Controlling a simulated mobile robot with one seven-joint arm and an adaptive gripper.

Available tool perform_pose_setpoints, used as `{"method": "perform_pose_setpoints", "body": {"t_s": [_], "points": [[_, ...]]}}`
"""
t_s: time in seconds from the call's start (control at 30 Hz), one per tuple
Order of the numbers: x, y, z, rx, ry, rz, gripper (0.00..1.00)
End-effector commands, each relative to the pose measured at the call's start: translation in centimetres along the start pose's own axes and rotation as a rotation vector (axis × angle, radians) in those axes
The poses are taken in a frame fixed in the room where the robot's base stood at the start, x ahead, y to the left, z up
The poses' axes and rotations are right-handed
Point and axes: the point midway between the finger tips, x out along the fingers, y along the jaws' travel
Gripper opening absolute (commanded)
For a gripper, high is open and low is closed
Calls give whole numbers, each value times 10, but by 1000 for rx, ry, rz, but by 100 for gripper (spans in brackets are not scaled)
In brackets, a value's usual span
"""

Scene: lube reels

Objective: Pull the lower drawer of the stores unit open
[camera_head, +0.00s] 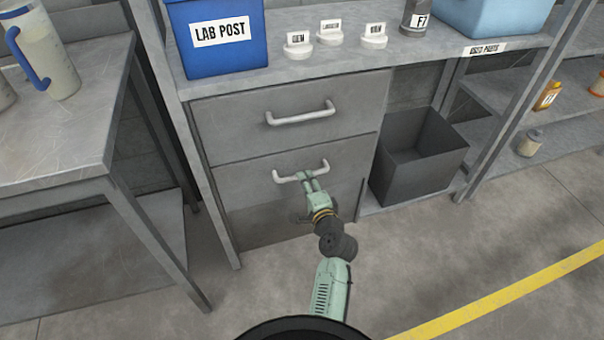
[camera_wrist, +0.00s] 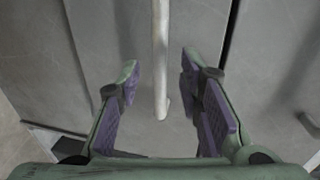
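The stores unit (camera_head: 186,125) is a grey metal bench with two drawers. The lower drawer (camera_head: 238,187) looks shut, its front level with the upper drawer (camera_head: 235,125). Its pale bar handle (camera_head: 320,168) is in front of my gripper (camera_head: 304,177). In the wrist view the handle (camera_wrist: 160,60) runs upright between the two fingers of my gripper (camera_wrist: 160,85). The fingers are apart with purple pads, and a gap shows on both sides of the bar. The gripper looks open and not closed on the handle.
A dark open bin (camera_head: 415,165) stands right of the drawers. A blue LAB POST box (camera_head: 215,50) and several small labelled pots stand on the top. A grey table (camera_head: 60,130) with a jug (camera_head: 45,60) is at left. The floor in front (camera_head: 430,250) is clear.

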Motion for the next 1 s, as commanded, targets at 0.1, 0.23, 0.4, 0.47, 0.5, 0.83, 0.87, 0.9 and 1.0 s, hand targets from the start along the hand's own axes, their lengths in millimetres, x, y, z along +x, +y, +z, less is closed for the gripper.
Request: {"method": "perform_pose_setpoints", "body": {"t_s": [0.1,0.23,0.4,0.47,0.5,0.83,0.87,0.9,1.0], "points": [[21,-2,1,-2,-1,0,33],[36,-1,0,-2,0,-1,33],[44,0,1,-3,-1,0,33],[45,0,1,-3,0,0,33],[45,0,1,-3,0,0,33],[44,0,0,-3,0,0,20],[44,0,0,-3,0,0,18],[44,0,0,-3,0,0,16],[44,0,0,-3,0,0,9]]}}
